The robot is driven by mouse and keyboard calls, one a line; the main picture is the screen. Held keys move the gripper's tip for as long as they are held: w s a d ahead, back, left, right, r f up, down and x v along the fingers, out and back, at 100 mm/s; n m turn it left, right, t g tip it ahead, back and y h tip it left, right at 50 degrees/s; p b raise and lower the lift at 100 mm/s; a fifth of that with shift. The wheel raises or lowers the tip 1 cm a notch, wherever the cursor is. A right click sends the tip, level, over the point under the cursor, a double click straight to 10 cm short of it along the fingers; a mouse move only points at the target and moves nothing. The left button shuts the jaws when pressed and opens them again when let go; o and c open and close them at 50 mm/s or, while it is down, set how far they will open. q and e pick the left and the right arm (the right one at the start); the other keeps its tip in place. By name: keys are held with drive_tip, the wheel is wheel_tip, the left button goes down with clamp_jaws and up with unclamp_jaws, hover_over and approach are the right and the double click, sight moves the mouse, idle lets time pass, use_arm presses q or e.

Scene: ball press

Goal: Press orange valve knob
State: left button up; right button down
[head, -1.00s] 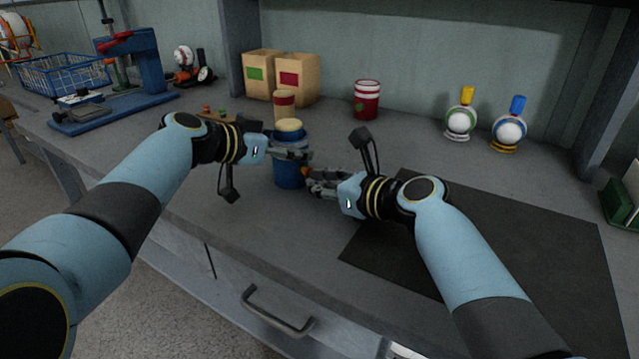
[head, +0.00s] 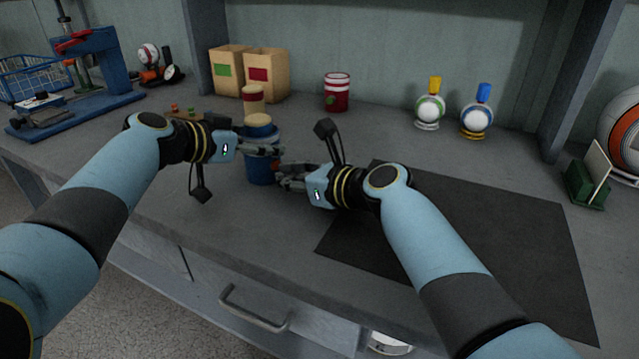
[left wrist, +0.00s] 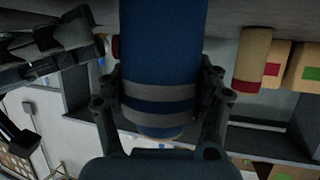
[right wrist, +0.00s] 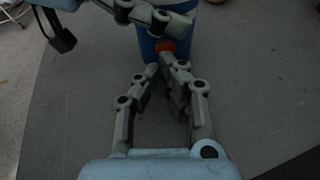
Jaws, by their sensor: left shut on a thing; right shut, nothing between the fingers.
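The orange valve knob (right wrist: 165,46) is on the cylinder's side, facing my right gripper. My right gripper (right wrist: 162,68) is shut and empty, its fingertips right at the knob; I cannot tell if they touch. In the head view the right gripper (head: 281,178) hides the knob.
Behind stand a tan cylinder with red bands (head: 253,100), two paper bags (head: 266,78) and a red cup (head: 337,95). A blue press (head: 95,70) is at left. A dark mat (head: 480,235) lies at right.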

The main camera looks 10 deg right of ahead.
drive_tip(key=v, duration=1.2)
drive_tip(key=shift+s+d+f, duration=0.25)
drive_tip(key=shift+s+d, duration=0.05)
drive_tip(key=shift+d, duration=0.15)
use_arm(q)
drive_tip(key=o, duration=1.4)
drive_tip(key=shift+o, duration=0.2)
drive_tip(key=shift+a, duration=0.1)
